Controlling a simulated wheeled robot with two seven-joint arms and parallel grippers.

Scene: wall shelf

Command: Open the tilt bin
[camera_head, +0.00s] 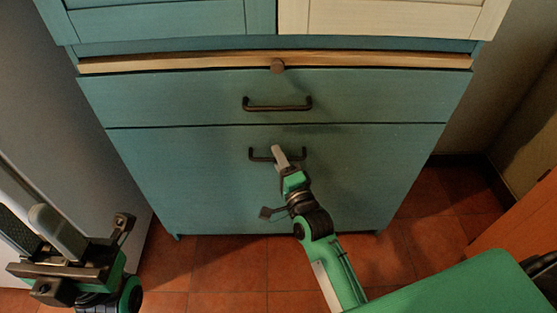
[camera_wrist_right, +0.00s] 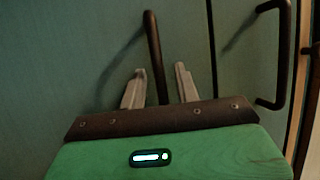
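The tilt bin appears to be the large lower teal front (camera_head: 190,180) of the cabinet, and it sits flush and closed. Its dark bar handle (camera_head: 256,154) is near its top edge. My right gripper (camera_head: 278,150) is at this handle. In the right wrist view my right gripper (camera_wrist_right: 160,82) is open, with the handle bar (camera_wrist_right: 153,45) running between its two fingers and a gap visible on each side. Contact with the bar cannot be made out. My left gripper (camera_head: 42,232) is at the lower left, open and empty, away from the cabinet.
Above is a closed drawer front (camera_head: 380,100) with a similar dark handle (camera_head: 277,106), which also shows in the wrist view (camera_wrist_right: 284,60). A wooden board (camera_head: 180,62) with a round knob (camera_head: 277,66) lies above it. Tiled floor (camera_head: 230,265) is clear before the cabinet.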

